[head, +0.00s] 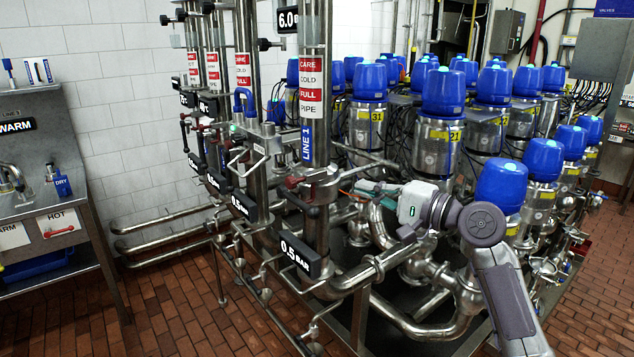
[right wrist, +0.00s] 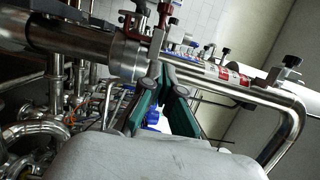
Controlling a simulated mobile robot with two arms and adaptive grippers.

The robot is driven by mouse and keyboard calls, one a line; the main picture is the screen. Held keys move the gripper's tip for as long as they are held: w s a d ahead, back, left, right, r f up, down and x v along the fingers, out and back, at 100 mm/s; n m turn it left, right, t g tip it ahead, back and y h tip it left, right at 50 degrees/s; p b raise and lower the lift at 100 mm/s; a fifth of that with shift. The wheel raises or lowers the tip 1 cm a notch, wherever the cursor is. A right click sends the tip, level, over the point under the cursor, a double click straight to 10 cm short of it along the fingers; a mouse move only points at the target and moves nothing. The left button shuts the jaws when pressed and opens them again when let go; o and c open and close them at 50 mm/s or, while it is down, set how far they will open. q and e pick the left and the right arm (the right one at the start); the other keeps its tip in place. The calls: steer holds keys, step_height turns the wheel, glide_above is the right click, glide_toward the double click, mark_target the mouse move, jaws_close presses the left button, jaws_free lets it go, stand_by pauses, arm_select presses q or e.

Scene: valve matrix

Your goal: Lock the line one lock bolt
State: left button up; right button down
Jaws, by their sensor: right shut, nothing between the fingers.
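The line one pipe is the upright steel pipe with the blue LINE 1 label (head: 307,140) in the head view. A clamp fitting (head: 322,186) sits low on it, with a dark red part (head: 294,182) at its left, which may be the lock bolt. My right gripper (head: 343,180) is just right of this fitting, shut and empty. In the right wrist view its green fingers (right wrist: 160,75) come together beside the steel fitting (right wrist: 118,58). Red brackets with black knobs (right wrist: 134,22) show above them; I cannot tell whether the fingers touch anything. My left gripper is out of view.
Several blue-topped valves (head: 445,92) crowd the right and back. A 0.5 BAR sign (head: 300,254) sits low on the line one pipe. Horizontal steel pipes (head: 385,262) run below my right gripper. A steel sink unit (head: 50,160) stands at left, with open brick floor (head: 170,300) nearby.

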mark_target(296, 186)
steer(key=p+x, duration=0.3)
steer(key=x, duration=0.7)
steer(key=shift+r, duration=0.1)
steer(key=s+a+p, duration=0.1)
steer(key=a+p, duration=0.1)
steer(key=shift+s+a, duration=0.3)
steer(key=shift+s, duration=0.05)
steer(key=shift+s+a, duration=0.3)
steer(key=shift+s, duration=0.05)
steer(key=shift+w+f, duration=0.1)
steer(key=shift+f, duration=0.1)
steer(key=s+a+p, duration=0.2)
steer(key=a+p, duration=0.1)
steer(key=shift+s+r, duration=0.1)
steer(key=shift+r, duration=0.05)
